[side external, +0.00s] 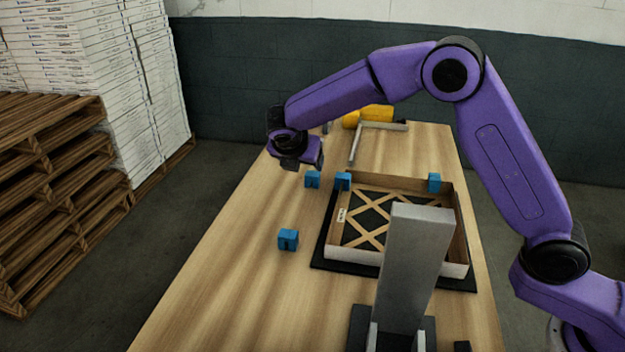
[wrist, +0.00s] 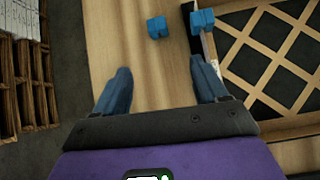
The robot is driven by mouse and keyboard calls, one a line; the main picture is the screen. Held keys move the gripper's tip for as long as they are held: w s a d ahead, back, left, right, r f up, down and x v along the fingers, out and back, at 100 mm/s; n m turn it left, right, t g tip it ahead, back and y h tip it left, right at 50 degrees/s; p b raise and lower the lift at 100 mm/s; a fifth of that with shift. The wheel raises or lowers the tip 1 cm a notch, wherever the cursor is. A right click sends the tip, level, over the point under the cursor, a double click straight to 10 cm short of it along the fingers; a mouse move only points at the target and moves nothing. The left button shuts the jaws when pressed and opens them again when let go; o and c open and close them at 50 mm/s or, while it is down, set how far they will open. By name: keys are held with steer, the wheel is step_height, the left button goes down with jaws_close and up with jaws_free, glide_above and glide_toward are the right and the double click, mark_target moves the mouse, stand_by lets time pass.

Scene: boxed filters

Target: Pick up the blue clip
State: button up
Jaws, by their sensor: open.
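Several blue clips show in the side view. One loose blue clip (side external: 313,179) stands on the table just left of the box, and another loose clip (side external: 288,240) stands nearer the camera. Two more are on the box's rim, one at the far left corner (side external: 343,181) and one at the right (side external: 434,182). My gripper (side external: 302,163) is open and empty above the table's left side, close to the first clip. In the wrist view, a loose clip (wrist: 157,27) lies ahead of my open fingers (wrist: 160,78), roughly centred between them; another clip (wrist: 202,20) sits on the box wall.
The shallow box (side external: 400,268) with a wooden lattice and dark filter stands on a black mat. A grey block (side external: 413,260) rises in front of it. A metal bracket (side external: 357,148) and yellow object (side external: 372,114) lie behind. Pallets (side external: 50,170) stand left.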

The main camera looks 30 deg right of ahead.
steer(key=w, duration=0.2)
glide_toward(313, 173)
steer(key=shift+n+h, duration=0.3)
steer(key=shift+n, duration=0.1)
steer(key=x, duration=0.4)
steer(key=shift+w+a+f, duration=0.2)
steer(key=shift+w+f, duration=0.1)
steer(key=shift+f, duration=0.05)
steer(key=shift+x, duration=2.75)
steer(key=shift+s, duration=0.15)
steer(key=c, duration=1)
